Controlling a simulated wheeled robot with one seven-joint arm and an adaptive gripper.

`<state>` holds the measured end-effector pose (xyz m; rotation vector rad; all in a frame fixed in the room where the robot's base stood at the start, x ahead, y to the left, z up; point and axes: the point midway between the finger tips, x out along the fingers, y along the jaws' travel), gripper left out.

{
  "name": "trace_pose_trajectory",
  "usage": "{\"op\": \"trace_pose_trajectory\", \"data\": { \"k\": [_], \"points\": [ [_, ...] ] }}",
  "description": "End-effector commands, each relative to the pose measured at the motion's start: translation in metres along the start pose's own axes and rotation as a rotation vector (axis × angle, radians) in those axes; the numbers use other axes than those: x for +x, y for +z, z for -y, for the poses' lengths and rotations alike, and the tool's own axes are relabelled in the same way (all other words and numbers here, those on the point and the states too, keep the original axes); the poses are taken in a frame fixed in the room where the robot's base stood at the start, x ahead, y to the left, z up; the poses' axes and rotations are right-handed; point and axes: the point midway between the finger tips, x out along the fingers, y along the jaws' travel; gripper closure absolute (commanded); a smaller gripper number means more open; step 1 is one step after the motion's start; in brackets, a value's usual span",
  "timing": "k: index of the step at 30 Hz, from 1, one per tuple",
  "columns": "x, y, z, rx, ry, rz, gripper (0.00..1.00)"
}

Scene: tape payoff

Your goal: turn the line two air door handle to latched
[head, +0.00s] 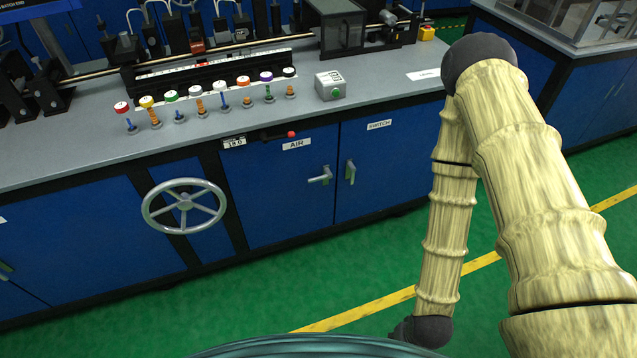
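The door labelled AIR (280,190) is a blue panel in the front of the workbench and looks closed. Its silver lever handle (320,176) is at the door's right side, with the lever lying near horizontal and pointing left. No line number is readable on this door. My arm comes down on the right side of the head view, clear of the handle in the picture. It ends in a dark joint near the bottom, and my gripper is not visible.
The SWITCH door (385,165) is to the right, its handle (349,172) upright. A grey handwheel (184,205) stands out on the left. A red-tipped black lever (291,134) is above the AIR door. Coloured spools (200,95) line the bench top. Green floor (290,285) in front looks clear.

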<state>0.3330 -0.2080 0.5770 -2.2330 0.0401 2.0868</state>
Motion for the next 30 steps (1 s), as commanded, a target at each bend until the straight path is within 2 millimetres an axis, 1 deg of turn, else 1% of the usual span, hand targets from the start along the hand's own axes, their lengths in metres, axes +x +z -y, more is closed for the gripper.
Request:
{"op": "trace_pose_trajectory", "data": {
  "k": [1,3,6,12,18,21,30],
  "points": [
    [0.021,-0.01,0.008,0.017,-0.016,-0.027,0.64],
    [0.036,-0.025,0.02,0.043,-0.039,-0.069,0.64],
    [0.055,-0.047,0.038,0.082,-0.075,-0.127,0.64],
    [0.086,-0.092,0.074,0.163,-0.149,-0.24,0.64],
    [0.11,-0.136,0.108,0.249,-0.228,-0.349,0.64],
    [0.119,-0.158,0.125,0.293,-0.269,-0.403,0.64],
    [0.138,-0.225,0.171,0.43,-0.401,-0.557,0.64]
  ]
}}
